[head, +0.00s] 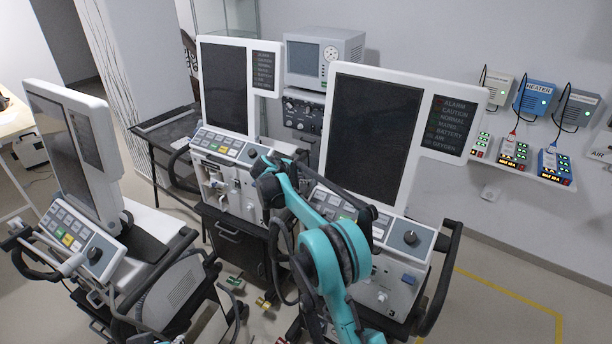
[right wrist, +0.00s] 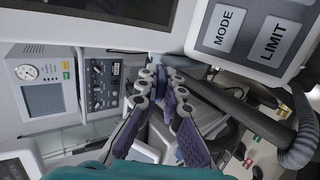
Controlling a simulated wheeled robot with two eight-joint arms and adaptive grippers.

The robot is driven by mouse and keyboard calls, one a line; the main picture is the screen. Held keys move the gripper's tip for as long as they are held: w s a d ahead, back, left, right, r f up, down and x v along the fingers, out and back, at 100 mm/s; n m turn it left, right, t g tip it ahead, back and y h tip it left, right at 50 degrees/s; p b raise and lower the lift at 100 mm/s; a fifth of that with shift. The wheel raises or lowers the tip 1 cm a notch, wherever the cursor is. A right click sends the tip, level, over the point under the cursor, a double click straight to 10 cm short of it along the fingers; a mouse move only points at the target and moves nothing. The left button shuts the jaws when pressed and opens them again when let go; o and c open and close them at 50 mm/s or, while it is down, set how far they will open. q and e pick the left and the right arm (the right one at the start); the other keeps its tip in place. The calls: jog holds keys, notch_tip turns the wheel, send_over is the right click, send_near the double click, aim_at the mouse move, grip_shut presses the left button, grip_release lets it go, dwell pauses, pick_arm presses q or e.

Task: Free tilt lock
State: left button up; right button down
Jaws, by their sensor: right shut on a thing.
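Three ventilators with tall screens stand in a row: the left ventilator (head: 62,150), the middle ventilator (head: 228,85) and the right ventilator (head: 372,135). My right gripper (head: 268,168) is between the middle and right ventilators, level with their button panels. In the right wrist view my right gripper (right wrist: 163,74) has its fingertips together beside a large control panel with MODE and LIMIT keys (right wrist: 245,40). It is shut on a small part, apparently the tilt lock, which the fingers mostly hide. My left gripper is not in view.
A monitor with a gauge (head: 325,55) stands on stacked equipment behind the gap. Dark handles and hoses crowd the gap; a ribbed hose (right wrist: 303,130) is near my right gripper. A wall shelf (head: 530,172) holds small devices at the right. The floor at right is clear.

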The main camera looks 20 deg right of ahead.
dwell(0.3)
jog(key=c, duration=1.7)
grip_release()
jog(key=v, duration=1.2)
jog(key=shift+f, duration=0.1)
